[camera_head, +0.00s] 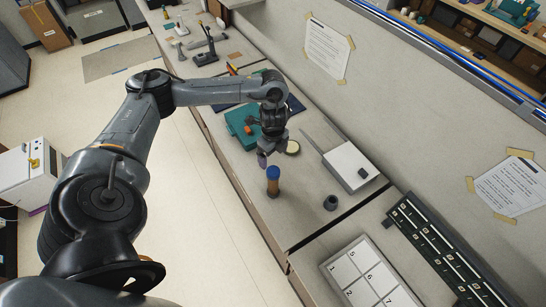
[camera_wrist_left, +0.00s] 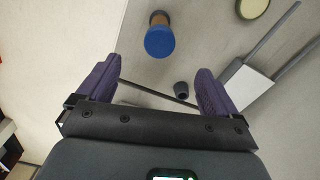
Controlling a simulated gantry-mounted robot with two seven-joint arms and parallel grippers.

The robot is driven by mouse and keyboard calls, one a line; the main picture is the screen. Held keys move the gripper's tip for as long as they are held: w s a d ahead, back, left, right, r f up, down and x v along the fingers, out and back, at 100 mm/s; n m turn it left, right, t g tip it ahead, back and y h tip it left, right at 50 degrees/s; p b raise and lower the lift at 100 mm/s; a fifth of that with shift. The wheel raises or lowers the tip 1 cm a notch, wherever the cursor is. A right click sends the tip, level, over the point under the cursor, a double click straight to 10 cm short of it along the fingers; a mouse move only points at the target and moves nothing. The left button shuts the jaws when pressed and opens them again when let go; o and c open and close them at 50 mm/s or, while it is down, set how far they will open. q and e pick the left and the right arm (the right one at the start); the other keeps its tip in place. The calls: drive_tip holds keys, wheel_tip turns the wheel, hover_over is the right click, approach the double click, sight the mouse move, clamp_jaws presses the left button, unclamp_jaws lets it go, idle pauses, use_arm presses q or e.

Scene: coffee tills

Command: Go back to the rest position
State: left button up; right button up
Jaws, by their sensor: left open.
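My left gripper (camera_head: 264,154) is above the counter in the head view, close to a jar with a blue lid and brown body (camera_head: 273,181). In the left wrist view the purple fingers of the left gripper (camera_wrist_left: 157,88) are spread wide with nothing between them. The jar (camera_wrist_left: 159,38) stands upright ahead of the fingertips there, apart from them. My right gripper shows in neither view.
A white box-like device (camera_head: 350,165), a small dark cup (camera_head: 331,203) and a round lid (camera_head: 292,147) are on the counter. A teal machine (camera_head: 240,122) stands behind the gripper. A numbered white tray (camera_head: 364,270) and a dark rack (camera_head: 430,245) lie nearer.

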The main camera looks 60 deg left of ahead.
use_arm(q)
drive_tip(key=shift+r, duration=0.5)
